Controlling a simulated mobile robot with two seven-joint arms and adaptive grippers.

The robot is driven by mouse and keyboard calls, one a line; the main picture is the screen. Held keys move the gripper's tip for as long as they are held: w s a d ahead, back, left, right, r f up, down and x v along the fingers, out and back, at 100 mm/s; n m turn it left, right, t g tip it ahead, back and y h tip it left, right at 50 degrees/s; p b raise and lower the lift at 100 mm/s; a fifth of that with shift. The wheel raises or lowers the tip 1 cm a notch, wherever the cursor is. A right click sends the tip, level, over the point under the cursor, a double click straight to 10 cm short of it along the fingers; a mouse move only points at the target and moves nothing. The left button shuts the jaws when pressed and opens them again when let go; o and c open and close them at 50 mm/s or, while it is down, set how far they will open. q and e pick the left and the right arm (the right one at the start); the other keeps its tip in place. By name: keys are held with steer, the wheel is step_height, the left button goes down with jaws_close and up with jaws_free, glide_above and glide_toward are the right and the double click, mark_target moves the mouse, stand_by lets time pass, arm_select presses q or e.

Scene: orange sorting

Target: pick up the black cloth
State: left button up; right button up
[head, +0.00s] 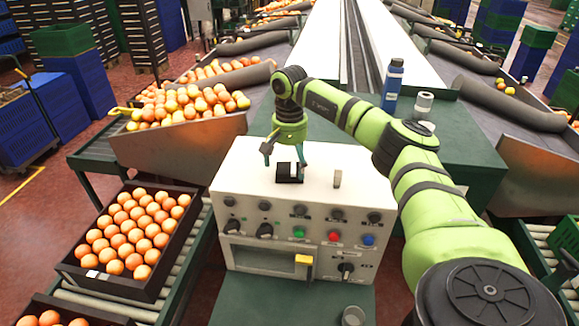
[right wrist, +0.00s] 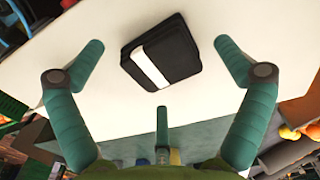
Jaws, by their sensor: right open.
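The black cloth (head: 288,178) is a small, folded dark square with a white stripe. It lies on the pale top of the control box (head: 240,165). In the right wrist view the cloth (right wrist: 180,58) lies flat ahead, between the spread fingers and a little beyond them. My right gripper (head: 284,158) is open and empty, pointing down just above the cloth. Its fingers (right wrist: 158,48) do not appear to touch the cloth. My left gripper is not in view.
A blue bottle (head: 393,88) and a white-and-grey container (head: 423,104) stand behind, close to my right arm. A dark crate (head: 125,291) of oranges sits at left. Knobs and buttons cover the box front.

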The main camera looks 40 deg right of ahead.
step_height(320, 180, down, 2)
steer(key=shift+w+d+f, duration=0.1)
steer(key=shift+f, duration=0.05)
steer(key=c, duration=1.3)
steer(key=shift+c, duration=0.2)
